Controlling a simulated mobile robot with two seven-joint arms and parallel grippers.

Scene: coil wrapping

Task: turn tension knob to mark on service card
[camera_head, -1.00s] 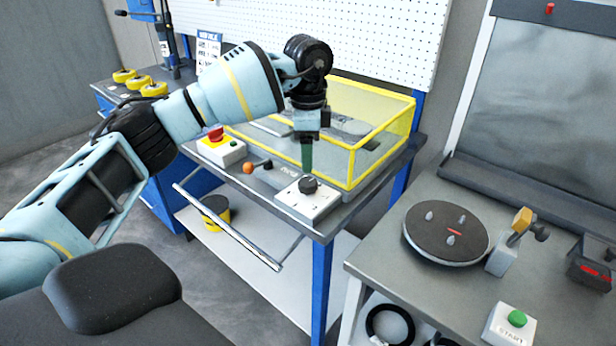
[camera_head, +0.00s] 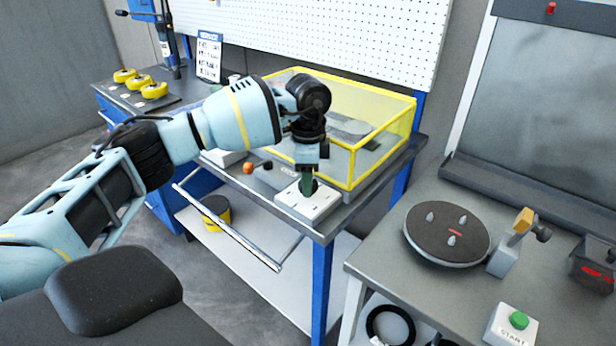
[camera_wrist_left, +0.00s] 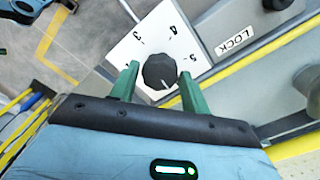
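The dark tension knob (camera_wrist_left: 160,71) sits on a white dial plate with the numbers 3, 4 and 5 in the left wrist view. A short white line shows on the knob's near side, toward my gripper. The white control box (camera_head: 318,206) stands at the bench's front right corner. My left gripper (camera_head: 308,186) is down at the box, and its green fingers (camera_wrist_left: 160,85) stand on either side of the knob, with small gaps showing. A printed card (camera_head: 208,57), possibly the service card, stands at the back; its print is too small to read. My right gripper is out of view.
A yellow-framed clear guard (camera_head: 350,165) stands just behind the control box. An orange knob (camera_head: 248,168) is left of it, and a LOCK label (camera_wrist_left: 235,41) is beside the dial. A second table with a round turntable (camera_head: 447,235) stands to the right.

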